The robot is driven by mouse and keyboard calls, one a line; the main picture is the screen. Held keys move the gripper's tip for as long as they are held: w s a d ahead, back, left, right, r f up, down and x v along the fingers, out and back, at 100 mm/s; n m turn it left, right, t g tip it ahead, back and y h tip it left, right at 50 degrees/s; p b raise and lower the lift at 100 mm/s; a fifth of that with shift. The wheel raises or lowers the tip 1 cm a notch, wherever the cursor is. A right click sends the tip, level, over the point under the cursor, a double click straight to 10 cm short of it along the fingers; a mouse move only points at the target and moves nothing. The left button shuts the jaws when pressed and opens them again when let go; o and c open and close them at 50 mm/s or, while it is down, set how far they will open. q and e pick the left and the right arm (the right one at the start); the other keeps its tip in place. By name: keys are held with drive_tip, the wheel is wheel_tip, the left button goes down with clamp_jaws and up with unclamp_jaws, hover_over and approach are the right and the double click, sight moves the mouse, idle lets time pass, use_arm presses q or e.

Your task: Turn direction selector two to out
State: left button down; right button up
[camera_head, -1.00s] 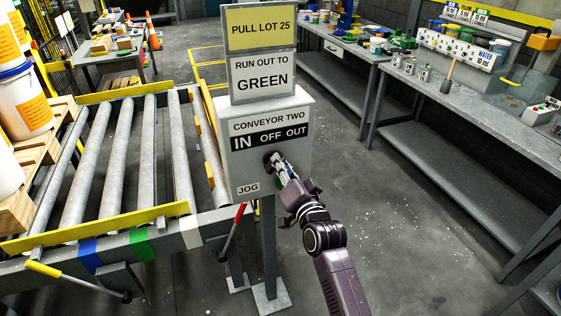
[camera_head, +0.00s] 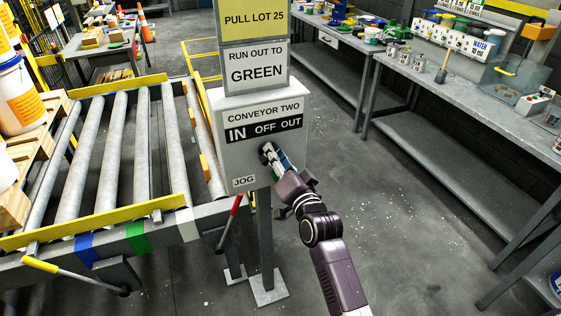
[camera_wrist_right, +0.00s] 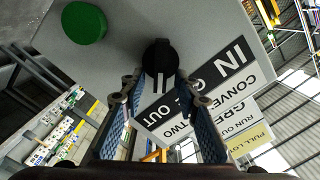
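The conveyor two panel (camera_head: 221,150) is a grey box lettered IN, OFF, OUT, with JOG low on its left. The direction selector is a black knob (camera_wrist_right: 160,54) on its face; the head view shows only part of it, at my fingertips. My right gripper (camera_head: 271,157) is at the knob. In the wrist view its blue-padded fingers (camera_wrist_right: 158,92) are apart, with the knob ahead between their tips. Contact is unclear. Pale marks show on the knob's side towards OUT, but its exact setting is unclear. My left gripper is not in view.
A green button (camera_wrist_right: 84,22) is beside the knob in the wrist view. A sign (camera_head: 255,70) above the panel reads RUN OUT TO GREEN. The roller conveyor (camera_head: 115,150) is left, with a red-handled lever (camera_head: 235,207) by the post. Floor to the right is clear.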

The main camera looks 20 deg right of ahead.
drive_tip(key=s, duration=1.2)
drive_tip(key=shift+d, duration=0.15)
drive_tip(key=shift+w, duration=0.1)
wheel_tip(320, 180, down, 24)
drive_tip(key=s+a+n+g, duration=0.3)
drive_tip(key=g, duration=0.2)
drive_tip(key=s+f+n+g, duration=0.15)
drive_tip(key=s+f, duration=0.25)
drive_tip(key=f, duration=0.4)
drive_tip(key=s+f+n+g, duration=0.1)
drive_tip(key=s+f+g, duration=0.1)
drive_tip(key=s+f, duration=0.5)
drive_tip(key=s+f+n+g, duration=0.3)
drive_tip(key=s+f+g, duration=0.1)
drive_tip(key=s+f, duration=0.95)
drive_tip(key=s+d+f+n+g, duration=0.1)
drive_tip(key=s+f, duration=0.4)
drive_tip(key=s, duration=0.5)
drive_tip(key=s+d+f+n+g, duration=0.1)
drive_tip(key=s+d+f+g, duration=0.2)
drive_tip(key=s, duration=0.7)
wheel_tip(320, 180, down, 2)
drive_tip(key=shift+d+f+h, duration=0.1)
drive_tip(key=shift+d+h, duration=0.2)
drive_tip(key=shift+d, duration=0.2)
drive_tip(key=shift+n+g, duration=0.25)
drive_tip(key=shift+n, duration=0.1)
